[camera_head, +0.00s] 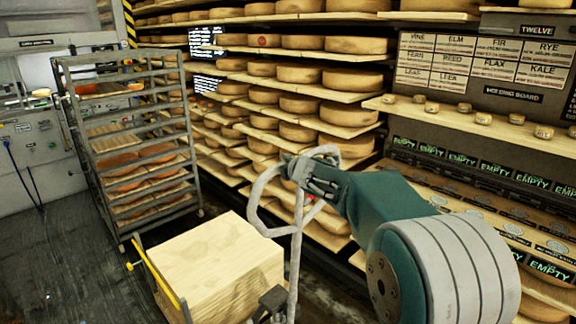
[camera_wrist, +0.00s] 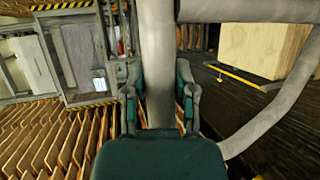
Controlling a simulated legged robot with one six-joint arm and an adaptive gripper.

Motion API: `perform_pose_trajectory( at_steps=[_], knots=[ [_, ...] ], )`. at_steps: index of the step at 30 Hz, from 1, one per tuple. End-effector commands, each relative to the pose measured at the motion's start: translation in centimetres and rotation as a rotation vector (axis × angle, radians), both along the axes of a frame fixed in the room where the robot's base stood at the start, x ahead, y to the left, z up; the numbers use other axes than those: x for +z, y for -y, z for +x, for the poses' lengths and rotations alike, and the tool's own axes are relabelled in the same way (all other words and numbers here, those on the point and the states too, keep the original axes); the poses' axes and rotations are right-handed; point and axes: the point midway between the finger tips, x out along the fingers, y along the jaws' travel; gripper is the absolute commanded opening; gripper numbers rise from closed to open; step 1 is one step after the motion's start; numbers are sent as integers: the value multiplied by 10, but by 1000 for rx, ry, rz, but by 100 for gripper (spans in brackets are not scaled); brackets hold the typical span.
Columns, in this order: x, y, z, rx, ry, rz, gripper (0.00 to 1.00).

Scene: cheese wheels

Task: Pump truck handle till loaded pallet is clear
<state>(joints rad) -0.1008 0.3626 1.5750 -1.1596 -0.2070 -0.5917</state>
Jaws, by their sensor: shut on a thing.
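The truck handle (camera_head: 296,230) is a grey loop on an upright shaft, standing right of centre in the head view. My gripper (camera_head: 300,172) is shut on the loop's upper part. In the wrist view the handle bar (camera_wrist: 157,60) runs between the two fingers of my gripper (camera_wrist: 160,98). The load, a pale wooden block (camera_head: 215,262), sits low in the head view beside the shaft; it also shows at the upper right of the wrist view (camera_wrist: 262,42). The pallet under it and its gap to the floor cannot be made out.
A wheeled metal rack (camera_head: 125,135) with trays stands left of the load. Shelves of cheese wheels (camera_head: 300,75) line the back. A holding board (camera_head: 480,65) hangs at the right above shelves marked empty. Dark floor (camera_head: 60,265) is open at the lower left.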

Motion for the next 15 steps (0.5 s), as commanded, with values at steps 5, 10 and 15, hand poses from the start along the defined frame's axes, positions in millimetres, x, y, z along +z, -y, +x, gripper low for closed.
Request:
perform_pose_trajectory(
  at_steps=[5, 10, 15],
  knots=[
    [-1, 2, 0, -3, -3, -1, 71],
    [-1, 1, 0, -2, -1, -1, 71],
    [0, 0, -1, -1, 0, -1, 71]
  ],
)
